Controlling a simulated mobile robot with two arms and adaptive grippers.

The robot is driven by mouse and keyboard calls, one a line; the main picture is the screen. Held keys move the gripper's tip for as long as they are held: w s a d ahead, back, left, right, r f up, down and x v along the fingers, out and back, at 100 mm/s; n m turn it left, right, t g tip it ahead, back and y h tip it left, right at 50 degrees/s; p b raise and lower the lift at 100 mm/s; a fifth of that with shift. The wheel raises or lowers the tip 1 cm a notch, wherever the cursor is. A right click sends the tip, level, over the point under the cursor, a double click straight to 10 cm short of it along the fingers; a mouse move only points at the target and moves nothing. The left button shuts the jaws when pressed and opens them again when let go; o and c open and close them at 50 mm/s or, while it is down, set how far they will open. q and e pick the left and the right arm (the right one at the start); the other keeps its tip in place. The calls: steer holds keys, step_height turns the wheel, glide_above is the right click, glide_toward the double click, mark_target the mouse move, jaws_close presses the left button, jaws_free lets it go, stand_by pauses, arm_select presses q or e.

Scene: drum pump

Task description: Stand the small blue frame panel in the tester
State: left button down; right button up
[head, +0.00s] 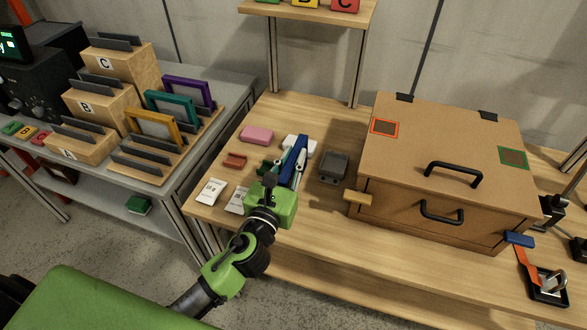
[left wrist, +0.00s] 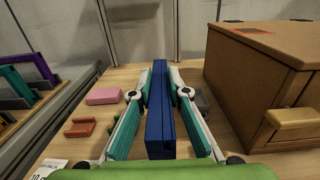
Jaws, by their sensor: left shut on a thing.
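The small blue frame panel (head: 292,163) is upright between the fingers of my left gripper (head: 284,168), above the middle bench. In the left wrist view the panel (left wrist: 160,110) shows edge-on, with the teal and white fingers of my left gripper (left wrist: 161,92) shut on its two sides. I cannot tell whether its lower edge touches the bench top. Slotted wooden blocks marked A (head: 75,143), B (head: 98,106) and C (head: 120,65) stand on the left bench. I cannot tell for sure which thing is the tester. My right gripper is not in view.
A slotted rack holds yellow (head: 155,128), teal (head: 172,108) and purple (head: 190,91) frames. A pink block (head: 257,135), a red tray (head: 235,160) and a grey box (head: 333,167) lie around my left gripper. A large brown box (head: 440,150) with black handles stands to the right.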

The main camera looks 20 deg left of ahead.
arm_select(q)
steer(key=shift+w+f, duration=0.2)
steer(key=shift+w, duration=0.05)
steer(key=f, duration=0.1)
steer(key=f+b, duration=0.1)
steer(key=f, duration=0.1)
steer(key=shift+w+a+f+b, duration=0.1)
steer(key=shift+w+f+b, duration=0.2)
steer(key=shift+b, duration=0.05)
steer(key=shift+f, duration=0.15)
steer(key=shift+f, duration=0.1)
steer(key=c, duration=1.9)
jaws_free()
